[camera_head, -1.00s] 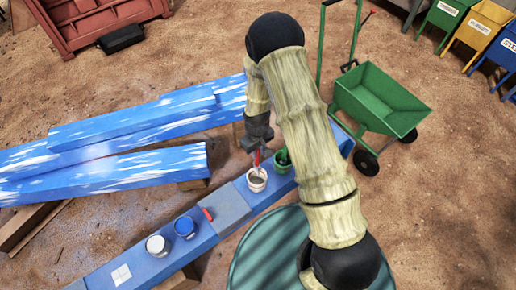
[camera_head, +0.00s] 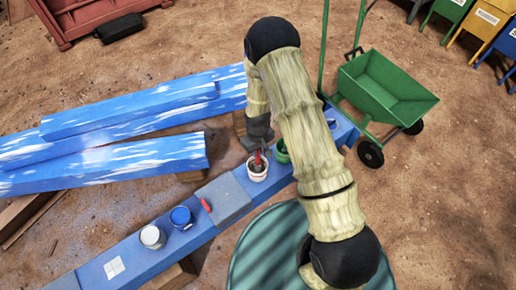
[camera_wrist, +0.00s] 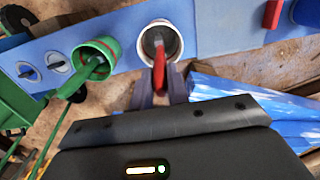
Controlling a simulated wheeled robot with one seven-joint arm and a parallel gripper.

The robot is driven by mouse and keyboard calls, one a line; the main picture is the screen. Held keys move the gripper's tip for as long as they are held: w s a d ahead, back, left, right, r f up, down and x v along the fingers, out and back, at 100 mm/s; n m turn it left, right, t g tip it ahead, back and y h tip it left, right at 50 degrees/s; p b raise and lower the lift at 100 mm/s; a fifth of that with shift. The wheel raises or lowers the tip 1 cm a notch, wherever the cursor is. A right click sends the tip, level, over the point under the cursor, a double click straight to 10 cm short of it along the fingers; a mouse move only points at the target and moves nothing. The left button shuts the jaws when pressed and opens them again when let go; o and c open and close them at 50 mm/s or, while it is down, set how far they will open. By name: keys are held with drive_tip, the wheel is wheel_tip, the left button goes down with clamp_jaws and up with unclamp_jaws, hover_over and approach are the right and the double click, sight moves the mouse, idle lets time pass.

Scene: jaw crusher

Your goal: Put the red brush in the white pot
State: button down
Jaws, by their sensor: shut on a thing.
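The red brush (camera_wrist: 159,76) is held between the fingers of my gripper (camera_wrist: 160,92). In the wrist view its dark end reaches over the open mouth of a white pot (camera_wrist: 174,32) and appears to be inside the rim. In the head view my gripper (camera_head: 258,150) is just above this white pot (camera_head: 257,177), with the red brush (camera_head: 258,161) pointing down into it. Whether the brush touches the pot's bottom cannot be seen. The pot stands upright on a blue beam.
A green pot (camera_wrist: 108,45) with a green brush stands beside the white pot. A green wheelbarrow (camera_head: 385,90) stands behind.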

drive_tip(key=shift+f+b, duration=0.35)
drive_tip(key=shift+f, duration=0.55)
drive_tip(key=c, duration=1.3)
unclamp_jaws()
